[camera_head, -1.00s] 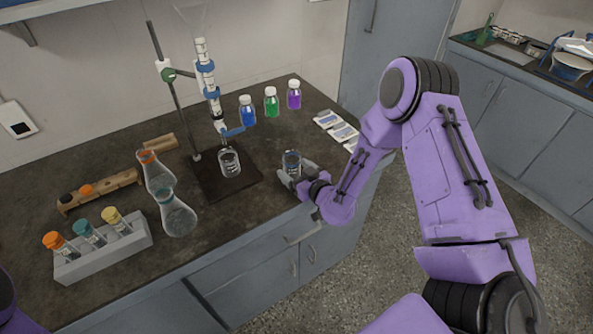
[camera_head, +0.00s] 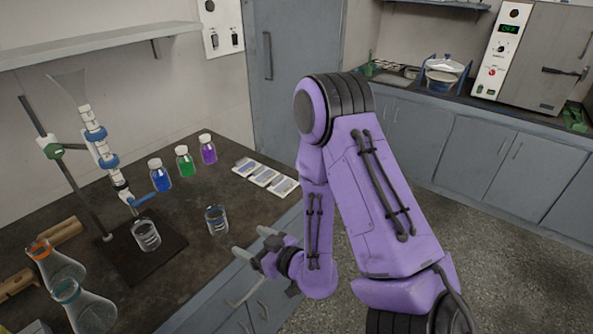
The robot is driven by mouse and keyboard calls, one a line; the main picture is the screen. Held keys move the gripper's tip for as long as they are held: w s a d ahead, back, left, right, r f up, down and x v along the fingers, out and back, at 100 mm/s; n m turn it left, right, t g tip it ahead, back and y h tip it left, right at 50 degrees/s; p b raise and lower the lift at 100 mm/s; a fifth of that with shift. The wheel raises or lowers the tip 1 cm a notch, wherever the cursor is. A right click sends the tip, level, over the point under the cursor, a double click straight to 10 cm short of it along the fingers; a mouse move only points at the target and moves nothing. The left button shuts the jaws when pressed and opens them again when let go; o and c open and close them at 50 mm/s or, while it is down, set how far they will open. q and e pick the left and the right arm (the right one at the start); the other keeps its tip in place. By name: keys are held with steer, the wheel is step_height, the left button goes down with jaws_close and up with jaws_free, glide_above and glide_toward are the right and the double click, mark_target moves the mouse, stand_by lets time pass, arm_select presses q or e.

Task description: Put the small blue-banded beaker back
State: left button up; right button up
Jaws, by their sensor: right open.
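The small blue-banded beaker (camera_head: 216,222) stands upright on the dark bench top, near its front edge, to the right of the burette stand. My right gripper (camera_head: 250,243) is open and empty, just to the right and front of the beaker, with a gap between its fingers and the glass. My left gripper is out of view.
Another beaker (camera_head: 146,236) stands on the dark stand base (camera_head: 166,256) under the burette (camera_head: 103,152). Blue (camera_head: 160,177), green (camera_head: 186,163) and purple (camera_head: 208,150) bottles stand behind. Flat packets (camera_head: 265,178) lie at the bench's right. Two flasks (camera_head: 88,312) (camera_head: 60,268) stand at lower left.

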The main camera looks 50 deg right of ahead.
steer(key=s+f+m+g+h, duration=0.2)
steer(key=s+f+g, duration=0.4)
steer(key=s+f, duration=0.5)
steer(key=s+a+f+m+g+h, duration=0.1)
steer(key=s+f+m+g, duration=0.4)
steer(key=s+f, duration=0.6)
steer(key=shift+s+g+h, duration=0.15)
steer(key=shift+g+h, duration=0.35)
